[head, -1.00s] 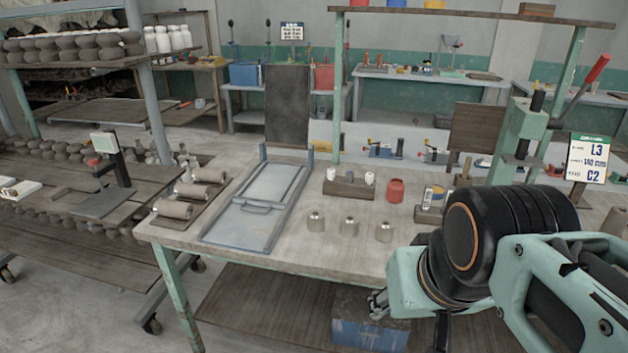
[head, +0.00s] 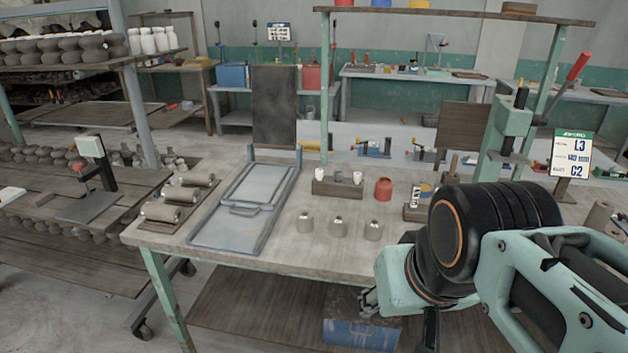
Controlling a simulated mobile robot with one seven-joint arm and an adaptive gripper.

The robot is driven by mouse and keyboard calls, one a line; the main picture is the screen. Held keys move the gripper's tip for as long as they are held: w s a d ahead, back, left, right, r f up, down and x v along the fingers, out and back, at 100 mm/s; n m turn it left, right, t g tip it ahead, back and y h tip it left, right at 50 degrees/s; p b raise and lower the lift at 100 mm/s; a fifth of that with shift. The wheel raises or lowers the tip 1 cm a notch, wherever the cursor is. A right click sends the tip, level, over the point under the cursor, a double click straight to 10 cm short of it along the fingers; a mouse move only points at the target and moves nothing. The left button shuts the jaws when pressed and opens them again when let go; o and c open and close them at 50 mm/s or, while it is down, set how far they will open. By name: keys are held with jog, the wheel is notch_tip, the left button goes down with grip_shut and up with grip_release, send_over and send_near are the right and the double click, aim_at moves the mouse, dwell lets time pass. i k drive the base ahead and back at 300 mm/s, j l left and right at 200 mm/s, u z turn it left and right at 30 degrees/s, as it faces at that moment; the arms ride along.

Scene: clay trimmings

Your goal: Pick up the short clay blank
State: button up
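Three grey-brown clay cylinders lie on a dark board at the left of the workbench: a front one (head: 160,213), a middle one (head: 178,193) and a back one (head: 195,179). Their lengths look similar, and I cannot tell which is the short blank. Three small beige cylinders with shiny tops (head: 338,228) stand in a row near the bench's middle. My gripper (head: 367,303) hangs at the bench's front edge, right of and well apart from the clay cylinders. It is small, partly hidden by my arm, and its opening cannot be made out.
A grey metal frame with a handle (head: 222,232) lies between the clay cylinders and the small beige ones. A red jar (head: 383,189) and a wooden block with white pieces (head: 337,187) stand behind. A blue bin (head: 345,333) sits below the bench. The bench's front strip is clear.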

aim_at(374, 229)
jog(key=l+z, duration=0.1)
jog(key=z, duration=0.9)
jog(key=l+z, duration=0.1)
jog(key=z, duration=0.4)
jog(key=i+j+u, duration=0.1)
jog(key=j+u, duration=0.15)
jog(key=j, duration=0.2)
jog(key=i+j+u, duration=0.1)
jog(key=j+u, duration=0.15)
jog(key=j, duration=0.2)
jog(key=i+j+u, duration=0.25)
jog(key=j, duration=0.15)
jog(key=i+j+u, duration=0.1)
jog(key=j+u, duration=0.15)
jog(key=j, duration=0.15)
